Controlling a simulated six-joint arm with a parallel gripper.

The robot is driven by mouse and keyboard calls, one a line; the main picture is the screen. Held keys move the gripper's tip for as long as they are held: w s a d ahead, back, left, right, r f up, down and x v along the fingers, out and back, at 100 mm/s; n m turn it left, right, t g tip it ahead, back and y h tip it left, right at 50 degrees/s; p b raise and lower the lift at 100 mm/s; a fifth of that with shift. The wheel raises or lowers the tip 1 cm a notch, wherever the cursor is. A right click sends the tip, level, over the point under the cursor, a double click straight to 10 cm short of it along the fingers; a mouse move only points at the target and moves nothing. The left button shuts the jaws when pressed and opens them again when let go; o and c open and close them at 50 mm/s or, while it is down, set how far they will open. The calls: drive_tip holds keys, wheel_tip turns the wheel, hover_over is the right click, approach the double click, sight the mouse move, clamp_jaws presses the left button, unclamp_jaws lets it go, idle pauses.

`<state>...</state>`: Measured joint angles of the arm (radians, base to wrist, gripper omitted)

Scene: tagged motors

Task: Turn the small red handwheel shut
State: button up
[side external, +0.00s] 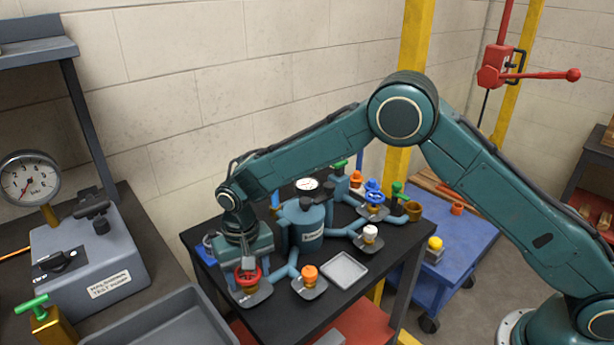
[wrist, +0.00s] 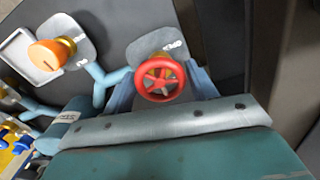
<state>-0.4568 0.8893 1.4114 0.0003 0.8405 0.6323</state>
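The small red handwheel (side external: 247,280) is on a grey plate at the front left corner of the black table. It is a spoked ring, and in the wrist view the handwheel (wrist: 161,79) shows whole, just beyond the edge of my gripper body. My gripper (side external: 248,262) points down over it. In the wrist view, blue-grey fingers (wrist: 162,92) stand on either side of the wheel with small gaps, so they look open around it. In the side external view the gripper partly hides the wheel, and contact is not clear.
An orange knob valve (side external: 309,273) stands to the right, with a grey tray (side external: 345,271) beyond it. A teal tank (side external: 303,222) with pipes stands behind. Blue (side external: 374,194) and white (side external: 370,233) valves are further right. A grey test panel (side external: 90,262) is at left.

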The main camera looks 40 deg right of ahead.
drive_tip(key=shift+o, duration=1.3)
wheel_tip(320, 180, up, 14)
